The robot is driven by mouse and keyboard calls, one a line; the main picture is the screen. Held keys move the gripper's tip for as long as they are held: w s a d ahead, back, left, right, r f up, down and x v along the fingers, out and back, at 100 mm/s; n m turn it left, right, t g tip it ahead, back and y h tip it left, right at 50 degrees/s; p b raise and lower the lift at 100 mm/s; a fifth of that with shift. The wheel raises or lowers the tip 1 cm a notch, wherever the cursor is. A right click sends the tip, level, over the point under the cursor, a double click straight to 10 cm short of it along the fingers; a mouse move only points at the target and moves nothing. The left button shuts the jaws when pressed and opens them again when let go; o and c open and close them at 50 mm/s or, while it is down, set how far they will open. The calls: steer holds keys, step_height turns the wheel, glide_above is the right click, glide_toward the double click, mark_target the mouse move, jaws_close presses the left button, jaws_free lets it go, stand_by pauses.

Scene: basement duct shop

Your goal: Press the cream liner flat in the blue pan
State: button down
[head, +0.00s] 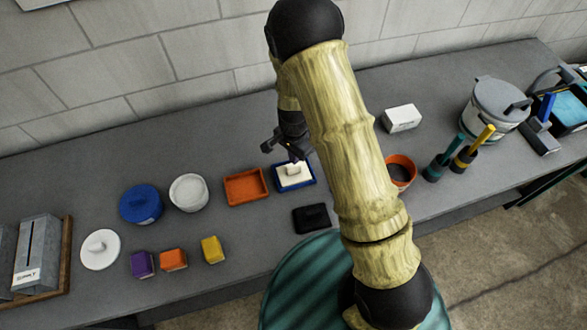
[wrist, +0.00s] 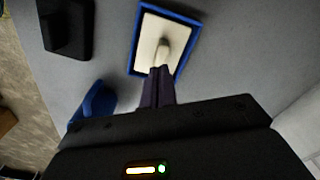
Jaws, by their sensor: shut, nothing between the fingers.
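The blue pan (head: 307,185) is a shallow rectangular tray left of my arm. The cream liner (head: 285,182) lies inside its rim, with a pale raised knob on top. In the wrist view the blue pan (wrist: 187,62) and cream liner (wrist: 150,30) show at the top, with the knob over the liner's middle. My gripper (head: 292,157) is over the pan's far side. In the wrist view my gripper (wrist: 159,70) is shut and empty, its dark fingertips at the knob's near end. I cannot tell whether they touch it. The fingers hide part of the near rim.
An orange tray (head: 246,187) sits just left of the pan and a black block (head: 310,218) in front. An orange bowl (head: 400,171) stands right of my arm. A blue object (wrist: 95,103) shows in the wrist view. A white box (head: 401,118) stands farther back.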

mark_target(296, 166)
step_height(296, 166, up, 6)
steer(key=p, duration=0.4)
steer(key=shift+f, duration=0.15)
stand_by(0.7)
steer(key=s+d+r+n+t+b, duration=0.2)
steer(key=s+d+r+n+b, duration=0.4)
steer(key=s+d+r, duration=0.6)
steer(key=d+n, duration=0.1)
steer(key=n, duration=0.1)
steer(key=shift+s+d+r+n+t+b, duration=0.15)
steer(key=shift+d+r+n+t+b, duration=0.15)
steer(key=shift+d+r+n+b, duration=0.1)
stand_by(0.7)
